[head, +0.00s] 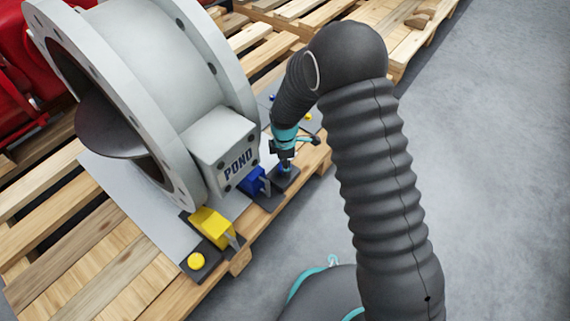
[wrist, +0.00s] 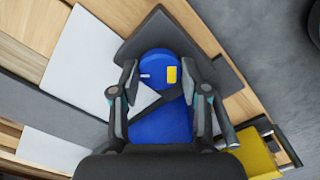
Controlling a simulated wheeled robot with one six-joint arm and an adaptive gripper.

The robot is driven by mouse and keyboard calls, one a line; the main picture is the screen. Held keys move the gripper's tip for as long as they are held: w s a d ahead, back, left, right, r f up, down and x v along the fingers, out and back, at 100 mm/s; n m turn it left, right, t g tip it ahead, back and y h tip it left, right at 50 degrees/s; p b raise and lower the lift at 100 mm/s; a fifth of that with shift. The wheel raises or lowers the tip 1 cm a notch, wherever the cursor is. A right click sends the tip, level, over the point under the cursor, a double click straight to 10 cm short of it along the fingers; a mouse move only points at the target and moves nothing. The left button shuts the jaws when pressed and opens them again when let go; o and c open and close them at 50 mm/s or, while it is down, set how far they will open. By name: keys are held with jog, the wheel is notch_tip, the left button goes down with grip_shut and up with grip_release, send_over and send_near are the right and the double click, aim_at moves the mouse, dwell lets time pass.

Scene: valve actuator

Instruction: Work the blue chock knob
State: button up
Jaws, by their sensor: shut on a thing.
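The blue chock knob (wrist: 157,66) is round, with a yellow mark and a small white mark on its face. In the wrist view it sits on a dark plate (wrist: 150,38) between the two fingers of my gripper (wrist: 158,76), which is shut on it. The blue chock (wrist: 160,126) lies just below the knob in that view. In the head view, my gripper (head: 285,163) points down over the dark plate beside the blue chock (head: 253,182), and mostly hides the knob.
The large grey valve body (head: 165,70) with its "POND" box (head: 232,150) stands close left of my gripper. A yellow chock (head: 212,226) and yellow knob (head: 196,261) are nearer on the wooden pallet (head: 135,265). Bare floor (head: 480,150) lies to the right.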

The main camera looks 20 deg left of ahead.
jog(key=m, duration=0.6)
jog(key=shift+m, duration=0.4)
jog(key=m, duration=1.2)
jog(key=shift+m, duration=0.3)
jog(key=m, duration=0.5)
jog(key=shift+m+b, duration=0.3)
jog(key=o, duration=1.1)
jog(key=shift+o, duration=0.2)
